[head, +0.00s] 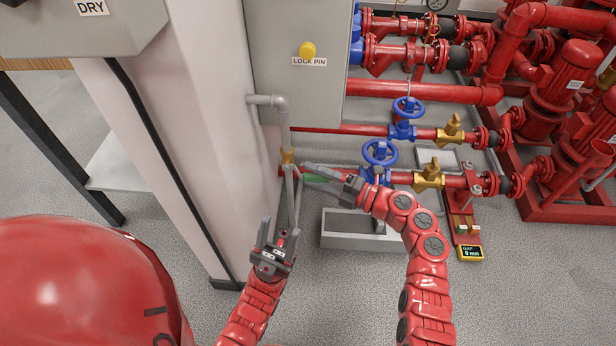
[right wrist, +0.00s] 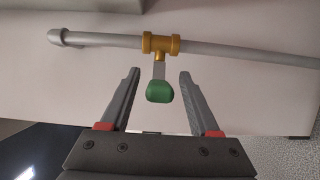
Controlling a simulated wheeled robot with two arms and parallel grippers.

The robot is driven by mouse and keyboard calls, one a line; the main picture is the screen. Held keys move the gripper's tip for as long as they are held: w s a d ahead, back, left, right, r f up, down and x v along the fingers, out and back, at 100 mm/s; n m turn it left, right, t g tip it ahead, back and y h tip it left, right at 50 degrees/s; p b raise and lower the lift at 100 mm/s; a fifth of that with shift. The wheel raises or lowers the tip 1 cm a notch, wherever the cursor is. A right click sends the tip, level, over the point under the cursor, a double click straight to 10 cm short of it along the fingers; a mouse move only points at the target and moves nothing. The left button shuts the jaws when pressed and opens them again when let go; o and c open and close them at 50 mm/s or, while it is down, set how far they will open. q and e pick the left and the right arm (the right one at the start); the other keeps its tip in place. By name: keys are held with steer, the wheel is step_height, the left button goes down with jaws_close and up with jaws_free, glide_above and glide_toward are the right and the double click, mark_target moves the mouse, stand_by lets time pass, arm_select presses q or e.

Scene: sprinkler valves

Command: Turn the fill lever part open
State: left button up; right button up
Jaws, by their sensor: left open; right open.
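The fill lever (right wrist: 160,91) has a green grip on a short grey stem. It comes off a brass valve (right wrist: 160,43) on a grey pipe. In the right wrist view the grip lies between the open fingers of my right gripper (right wrist: 159,78), with a gap on each side. In the head view the brass valve (head: 287,157) is on the thin grey pipe beside the white wall, and the green grip (head: 318,180) is partly hidden by my right gripper (head: 306,174). My left gripper (head: 280,232) is open and empty, below the valve.
A grey cabinet with a yellow lock pin (head: 307,49) hangs above. Blue handwheels (head: 380,152) and red pipework stand to the right, behind my right arm. A grey trough (head: 345,230) is on the floor below. A gauge (head: 471,252) reads 0 mm.

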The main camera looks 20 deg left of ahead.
steer(key=shift+w+a, duration=0.15)
steer(key=shift+a, duration=0.8)
steer(key=shift+c, duration=0.3)
jaws_close()
stand_by(0.5)
